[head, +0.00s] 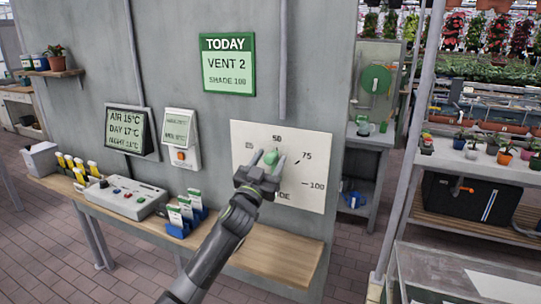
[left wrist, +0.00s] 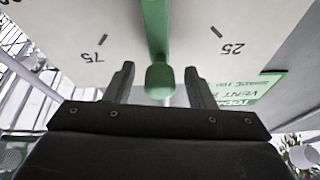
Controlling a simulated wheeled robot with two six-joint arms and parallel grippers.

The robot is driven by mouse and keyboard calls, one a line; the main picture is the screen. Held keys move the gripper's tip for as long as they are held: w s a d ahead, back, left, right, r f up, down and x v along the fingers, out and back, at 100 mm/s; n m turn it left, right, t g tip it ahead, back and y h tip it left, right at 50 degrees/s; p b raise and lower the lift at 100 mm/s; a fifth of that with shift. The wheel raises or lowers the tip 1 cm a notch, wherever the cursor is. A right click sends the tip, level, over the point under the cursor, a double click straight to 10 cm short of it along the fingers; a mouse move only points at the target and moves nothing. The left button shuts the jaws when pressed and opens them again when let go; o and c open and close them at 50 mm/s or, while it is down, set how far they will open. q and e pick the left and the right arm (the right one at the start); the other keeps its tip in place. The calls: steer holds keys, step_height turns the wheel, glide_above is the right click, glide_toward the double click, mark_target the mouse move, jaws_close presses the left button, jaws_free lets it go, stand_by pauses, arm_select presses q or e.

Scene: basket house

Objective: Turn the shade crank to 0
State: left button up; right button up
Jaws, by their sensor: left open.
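The shade crank (head: 271,157) is green and sits on a white dial panel (head: 312,150) on the grey wall. Its knob end lies just below the 50 mark; 75 and 100 show to the right, and the lower left of the dial is hidden by my arm. My left gripper (head: 270,160) is open, its fingers on either side of the knob. In the left wrist view the green knob (left wrist: 160,82) stands between the two open fingers (left wrist: 160,72), with a gap on each side. The green bar runs up behind it, between 75 and 25. My right gripper is out of view.
A green sign (head: 228,65) reads TODAY, VENT 2, SHADE 100. A wooden shelf (head: 285,262) runs below the panel, with a grey control box (head: 122,200) and blue card holders (head: 178,229) left of my arm. A pale post (head: 408,150) stands to the right.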

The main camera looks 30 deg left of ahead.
arm_select(q)
steer(key=shift+w+r, duration=0.2)
steer(key=shift+w, duration=0.25)
jaws_close()
